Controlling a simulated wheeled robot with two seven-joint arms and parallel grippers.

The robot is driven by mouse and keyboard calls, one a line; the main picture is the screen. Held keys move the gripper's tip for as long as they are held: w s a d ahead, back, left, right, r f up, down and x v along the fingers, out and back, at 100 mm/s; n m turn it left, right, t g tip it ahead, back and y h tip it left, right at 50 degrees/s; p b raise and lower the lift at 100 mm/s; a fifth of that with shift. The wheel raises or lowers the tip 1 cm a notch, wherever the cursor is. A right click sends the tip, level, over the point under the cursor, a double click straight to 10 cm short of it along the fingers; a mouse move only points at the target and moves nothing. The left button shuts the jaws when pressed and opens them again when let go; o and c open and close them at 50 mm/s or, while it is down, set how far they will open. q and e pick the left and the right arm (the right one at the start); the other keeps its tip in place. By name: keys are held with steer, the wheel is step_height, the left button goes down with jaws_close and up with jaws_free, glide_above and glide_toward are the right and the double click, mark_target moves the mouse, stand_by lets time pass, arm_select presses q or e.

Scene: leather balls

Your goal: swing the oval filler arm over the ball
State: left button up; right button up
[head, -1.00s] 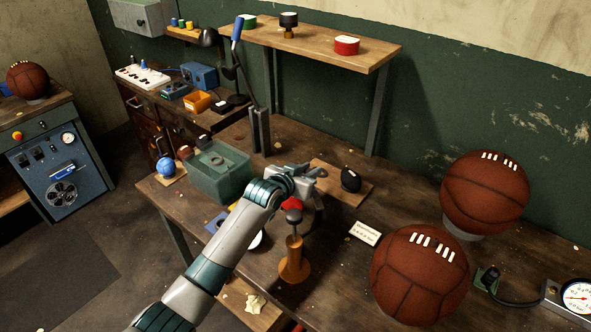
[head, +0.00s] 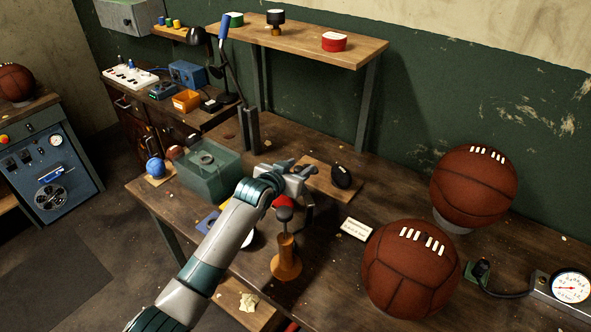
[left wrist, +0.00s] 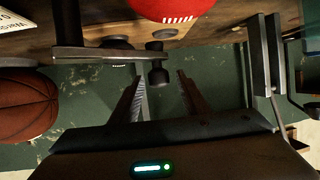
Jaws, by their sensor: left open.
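My left gripper (head: 303,167) reaches over the workbench with its jaws open. A red ball (head: 283,202) shows partly below it, mostly hidden by my wrist. In the left wrist view the red ball (left wrist: 166,8), with white lacing, is at the top edge. A dark bar (left wrist: 105,52) with a round black knob (left wrist: 158,62) at its end, seemingly the filler arm, crosses below the ball. The knob is near the open fingers (left wrist: 160,92), and nothing is clearly held. In the head view the bar is largely hidden. My right gripper is out of view.
An orange-brown stand (head: 286,262) with a dark knob rises in front of my wrist. A green translucent bin (head: 207,180) is to the left. Two brown balls (head: 411,268) (head: 473,186) are to the right. A shelf (head: 300,38) overhangs the back.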

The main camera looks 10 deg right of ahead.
arm_select(q)
steer(key=shift+s+a, duration=0.1)
steer(key=shift+v, duration=0.9)
steer(key=shift+b+v, duration=0.9)
steer(key=shift+v, duration=1.8)
steer(key=shift+r, duration=0.1)
